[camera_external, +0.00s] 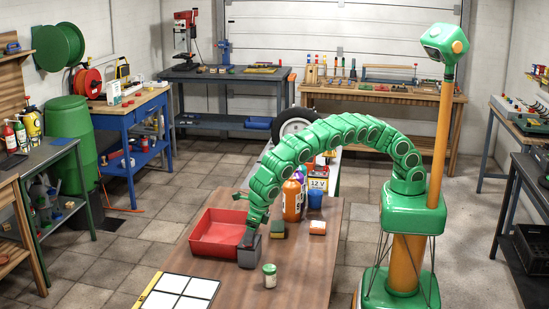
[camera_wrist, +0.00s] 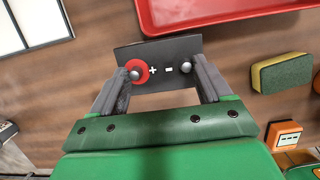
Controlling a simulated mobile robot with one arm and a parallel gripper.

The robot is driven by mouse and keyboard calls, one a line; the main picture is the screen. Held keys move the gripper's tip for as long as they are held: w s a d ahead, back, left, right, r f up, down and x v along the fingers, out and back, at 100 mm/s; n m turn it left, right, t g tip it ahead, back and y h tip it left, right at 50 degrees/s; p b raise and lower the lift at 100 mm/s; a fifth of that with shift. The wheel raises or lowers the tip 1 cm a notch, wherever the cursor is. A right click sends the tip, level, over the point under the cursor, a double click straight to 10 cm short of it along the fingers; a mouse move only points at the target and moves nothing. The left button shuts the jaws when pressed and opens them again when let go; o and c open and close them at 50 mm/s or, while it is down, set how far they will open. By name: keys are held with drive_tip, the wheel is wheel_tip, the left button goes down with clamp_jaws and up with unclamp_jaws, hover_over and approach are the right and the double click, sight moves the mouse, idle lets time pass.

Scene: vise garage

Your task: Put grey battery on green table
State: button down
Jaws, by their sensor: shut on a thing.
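The grey battery (camera_external: 249,252) is upright at the brown table, just right of the red tray's near corner. I cannot tell whether it touches the tabletop. In the wrist view its dark top (camera_wrist: 160,49) shows plus and minus marks, a red ring and two round terminals. My gripper (camera_external: 249,238) points down onto it, and in the wrist view its two fingers (camera_wrist: 161,76) are shut on the battery near the terminals. A table with a green frame and dark top (camera_external: 62,150) stands at the far left, bearing bottles and a red extinguisher.
The red tray (camera_external: 194,236) lies close left of the battery. A small jar (camera_external: 269,276), a green-yellow sponge (camera_external: 277,229), an orange-white box (camera_external: 317,228) and an orange bottle (camera_external: 292,200) stand nearby. A white-paned panel (camera_external: 178,295) lies at front left. Floor is open between the tables.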

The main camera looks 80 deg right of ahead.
drive_tip(key=shift+r, duration=0.15)
drive_tip(key=shift+r, duration=1.35)
drive_tip(key=s+d+r, duration=0.9)
drive_tip(key=s+r, duration=0.1)
drive_tip(key=shift+s+d, duration=0.15)
drive_tip(key=shift+s, duration=0.05)
drive_tip(key=shift+w+r, duration=0.1)
